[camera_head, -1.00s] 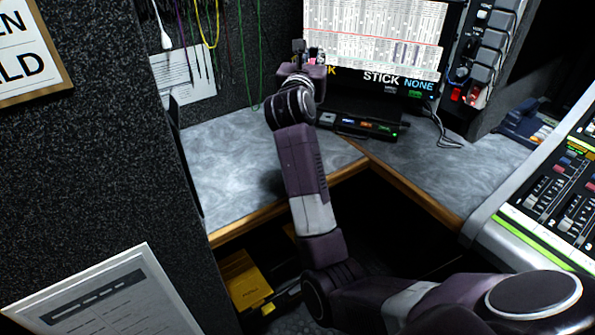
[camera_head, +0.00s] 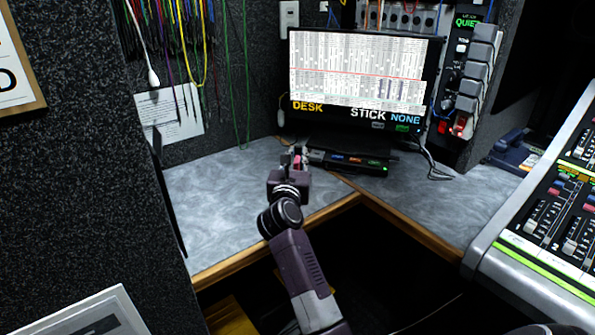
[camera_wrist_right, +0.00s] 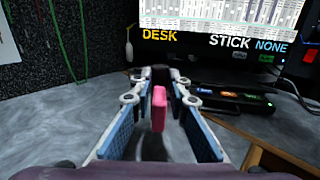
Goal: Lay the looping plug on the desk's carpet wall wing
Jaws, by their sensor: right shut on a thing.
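The looping plug is a small pink piece (camera_wrist_right: 158,108) between the fingers of my right gripper (camera_wrist_right: 159,100) in the right wrist view. The gripper is shut on it. In the head view my right gripper (camera_head: 294,158) is over the back of the desk, in front of the monitor, with a trace of pink at its fingers. The desk's carpet wall wing (camera_head: 215,190) is the grey mottled top at left, beside the dark carpeted wall (camera_head: 75,160). Its visible surface is bare. The gap between plug and desk is hard to judge. My left gripper is out of view.
A monitor (camera_head: 355,80) stands behind, with a black box with lit buttons (camera_head: 348,161) below it. Coloured cables (camera_head: 190,40) hang on the carpet wall above a paper sheet (camera_head: 168,115). A mixing console (camera_head: 545,215) is at right. Wooden edging (camera_head: 240,260) borders the desk.

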